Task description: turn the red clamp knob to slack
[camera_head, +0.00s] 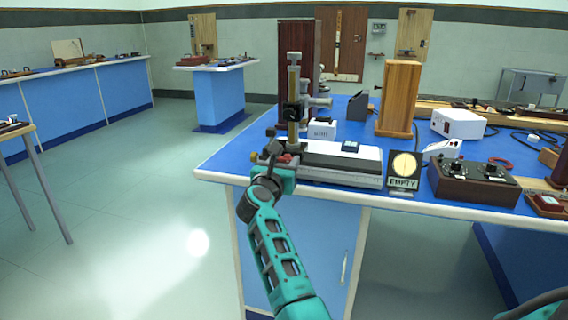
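A small red part (285,158), which looks like the red clamp knob, shows low by an upright brass post (294,85) at the near left corner of the blue bench. The knob is partly hidden. A black fitting (293,112) sits higher on the post.
Right of the post, a long white instrument (340,168) lies along the bench edge. The floor left of the bench is clear.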

